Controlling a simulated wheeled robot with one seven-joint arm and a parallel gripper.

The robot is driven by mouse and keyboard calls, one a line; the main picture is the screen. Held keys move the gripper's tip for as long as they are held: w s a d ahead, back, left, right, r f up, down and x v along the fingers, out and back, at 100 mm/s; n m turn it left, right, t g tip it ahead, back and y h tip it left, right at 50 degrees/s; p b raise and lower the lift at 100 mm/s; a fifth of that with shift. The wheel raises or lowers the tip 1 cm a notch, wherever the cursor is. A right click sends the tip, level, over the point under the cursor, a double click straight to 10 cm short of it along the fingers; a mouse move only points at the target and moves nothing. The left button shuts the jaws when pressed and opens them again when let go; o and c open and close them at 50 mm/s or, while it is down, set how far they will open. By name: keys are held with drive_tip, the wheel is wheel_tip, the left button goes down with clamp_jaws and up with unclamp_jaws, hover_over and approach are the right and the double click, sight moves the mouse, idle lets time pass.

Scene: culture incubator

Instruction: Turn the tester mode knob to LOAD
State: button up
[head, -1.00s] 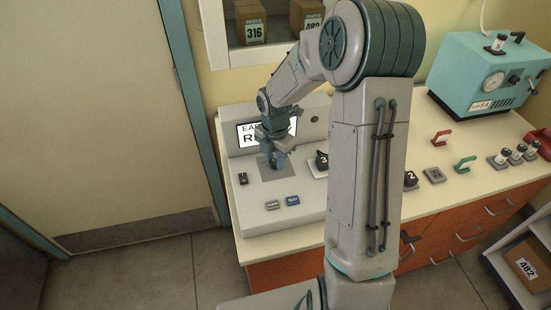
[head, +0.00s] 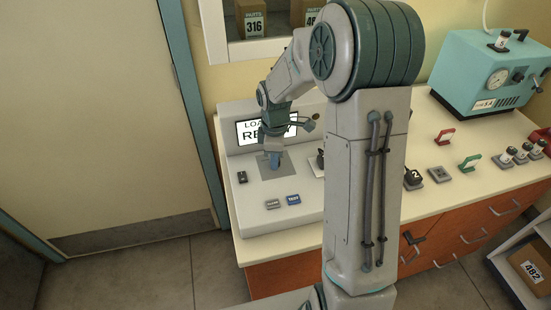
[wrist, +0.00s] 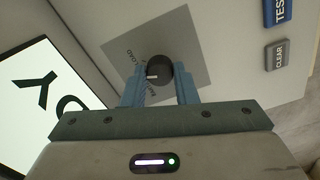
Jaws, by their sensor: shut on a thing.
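The tester (head: 248,211) stands at the left end of the bench. Its black mode knob (wrist: 159,70) sits on a grey square plate in the wrist view, with a white pointer mark toward the left. Small lettering, including LOAD, is printed beside the knob and partly hidden. My gripper (wrist: 159,82) is shut on the knob, one blue finger on each side. In the head view my gripper (head: 274,161) reaches down to the plate and hides the knob.
The blue TEST button (head: 293,199) and grey CLEAR button (head: 272,204) are near the tester's front. A small dark switch (head: 242,177) is left of the plate. A teal machine (head: 487,78) stands at the back right. My arm hides part of the bench.

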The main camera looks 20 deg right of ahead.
drive_tip(key=m+b, duration=0.1)
drive_tip(key=m, duration=0.4)
drive_tip(key=shift+b, duration=0.3)
idle(0.4)
drive_tip(key=o, duration=1)
drive_tip(key=shift+r, duration=0.1)
wheel_tip(320, 180, up, 14)
drive_tip(key=shift+b, duration=0.3)
